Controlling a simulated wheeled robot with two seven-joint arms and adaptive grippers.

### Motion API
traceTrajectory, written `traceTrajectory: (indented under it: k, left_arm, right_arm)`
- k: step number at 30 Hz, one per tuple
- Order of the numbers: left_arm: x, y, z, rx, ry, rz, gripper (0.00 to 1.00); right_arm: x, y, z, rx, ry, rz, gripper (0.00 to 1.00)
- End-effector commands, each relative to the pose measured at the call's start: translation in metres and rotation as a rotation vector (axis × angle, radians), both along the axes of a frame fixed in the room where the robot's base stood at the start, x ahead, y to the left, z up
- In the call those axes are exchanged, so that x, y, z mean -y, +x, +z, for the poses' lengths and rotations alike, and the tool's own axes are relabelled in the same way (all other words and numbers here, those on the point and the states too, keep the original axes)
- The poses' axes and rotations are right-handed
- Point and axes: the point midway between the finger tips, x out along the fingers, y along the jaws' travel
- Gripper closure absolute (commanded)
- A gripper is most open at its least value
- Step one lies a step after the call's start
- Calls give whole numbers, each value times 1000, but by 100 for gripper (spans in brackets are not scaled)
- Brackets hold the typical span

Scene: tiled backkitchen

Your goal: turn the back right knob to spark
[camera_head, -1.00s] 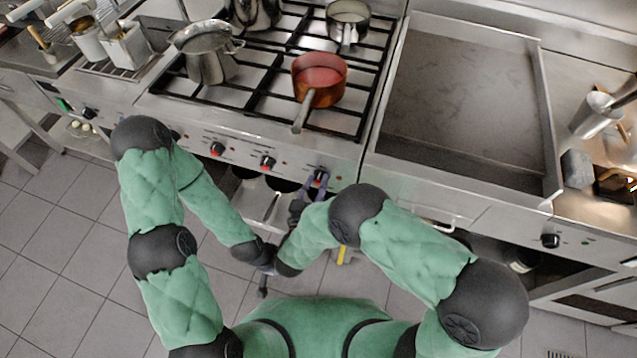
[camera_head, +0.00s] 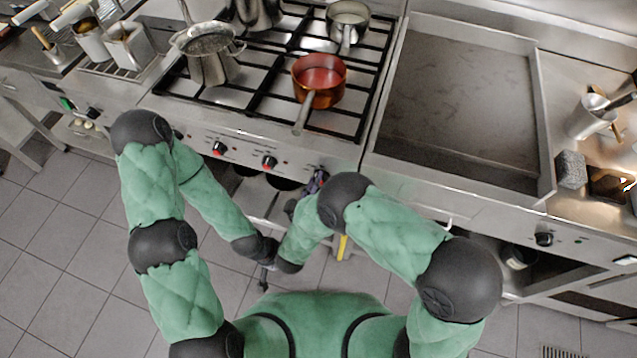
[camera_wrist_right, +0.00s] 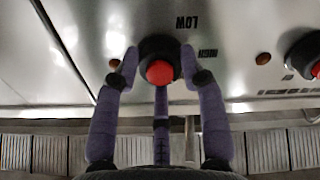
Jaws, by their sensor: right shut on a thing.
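The stove's rightmost front knob, black with a red centre (camera_wrist_right: 160,72), sits between the fingers of my right gripper (camera_wrist_right: 159,65). The gripper is shut on this knob, with a finger at each side and a third below it. Upside-down LOW and HIGH marks show beside the knob. In the head view my right gripper (camera_head: 316,182) is at the front panel, and my forearm and wrist largely hide the knob. My left gripper (camera_head: 264,282) hangs low in front of the stove, small and dark; its fingers are unclear.
Other stove knobs (camera_head: 219,148) (camera_head: 269,162) are to the left; one neighbour (camera_wrist_right: 305,55) shows in the wrist view. A copper pan (camera_head: 319,82) has its handle pointing to the front edge. A flat griddle (camera_head: 465,100) is at right.

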Motion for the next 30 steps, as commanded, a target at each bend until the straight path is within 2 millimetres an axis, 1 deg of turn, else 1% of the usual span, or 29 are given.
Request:
traceTrajectory:
  k: [1,9,10,11,12,23,26,30]
  left_arm:
    - [0,0,1,0,0,0,100]
    - [0,0,0,0,0,0,100]
    - [0,0,0,0,0,0,100]
    - [0,0,0,0,0,0,100]
    - [0,0,0,0,0,0,100]
    - [0,0,0,0,0,0,100]
    - [0,0,0,0,0,0,100]
    - [0,0,0,0,0,0,100]
  right_arm:
    - [-4,5,8,21,8,3,91]
    - [-4,5,9,23,9,3,91]
    - [-4,5,9,23,9,3,55]
    - [-4,5,9,23,9,3,47]
    - [-4,5,9,22,10,3,36]
    - [-3,0,3,8,4,2,36]
    - [-7,-8,3,7,2,7,36]
    - [-13,-25,4,10,3,8,36]
